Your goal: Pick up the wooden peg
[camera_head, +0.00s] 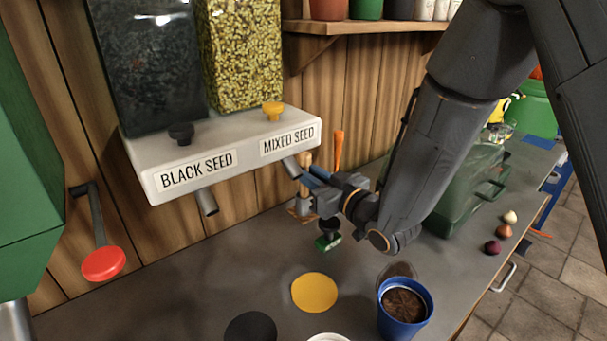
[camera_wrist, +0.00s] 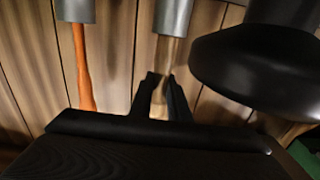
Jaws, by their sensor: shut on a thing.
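The wooden peg (camera_head: 305,160) is a slim pale stick below the seed dispenser's right end. My gripper (camera_head: 304,190) reaches it from the right and is shut on it. In the wrist view, the peg (camera_wrist: 170,55) stands between my gripper's two dark fingers (camera_wrist: 160,92). One end of it meets a grey cylinder (camera_wrist: 172,17); I cannot tell whether it is still seated there. Much of its lower part is hidden by the fingers.
An orange tapered thing (camera_head: 338,149) stands close right of the peg. The white seed dispenser (camera_head: 235,152) is just left of my gripper.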

